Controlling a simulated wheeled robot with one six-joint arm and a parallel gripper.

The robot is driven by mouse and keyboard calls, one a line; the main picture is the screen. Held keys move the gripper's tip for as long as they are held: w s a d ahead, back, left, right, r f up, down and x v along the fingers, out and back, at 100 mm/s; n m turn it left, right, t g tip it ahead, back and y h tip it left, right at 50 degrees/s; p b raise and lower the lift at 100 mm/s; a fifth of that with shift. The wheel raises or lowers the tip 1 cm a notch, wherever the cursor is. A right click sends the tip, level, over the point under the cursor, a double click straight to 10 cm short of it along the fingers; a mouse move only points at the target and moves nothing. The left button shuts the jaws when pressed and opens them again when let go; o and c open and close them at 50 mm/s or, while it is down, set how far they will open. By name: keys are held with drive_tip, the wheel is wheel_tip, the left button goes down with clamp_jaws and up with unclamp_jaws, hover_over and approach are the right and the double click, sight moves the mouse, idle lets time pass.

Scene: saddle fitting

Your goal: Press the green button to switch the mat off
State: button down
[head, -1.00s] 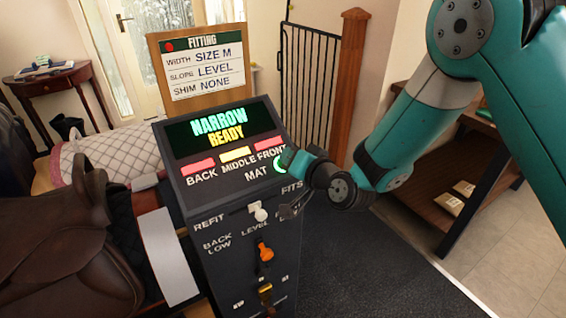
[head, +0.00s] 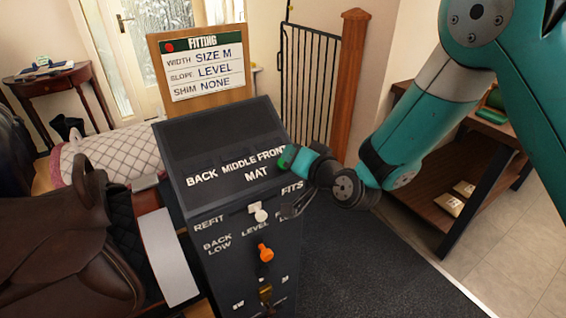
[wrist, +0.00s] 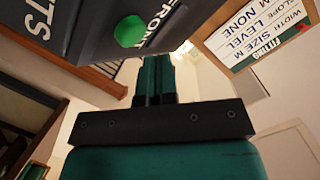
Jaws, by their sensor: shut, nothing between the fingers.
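The console's display (head: 220,130) is dark, and no lamps are lit above BACK, MIDDLE and FRONT.
The console front has a white knob (head: 261,215), an orange knob (head: 265,252) and a brass piece. A fitting board (head: 205,72) stands behind it. A brown saddle (head: 60,235) is on the left. A wooden shelf (head: 440,185) stands on the right.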

wheel_tip(320, 180, up, 5)
drive_tip(key=s+d, duration=0.2)
drive_tip(key=shift+s+p, duration=0.35)
drive_tip(key=shift+s, duration=0.05)
idle(0.3)
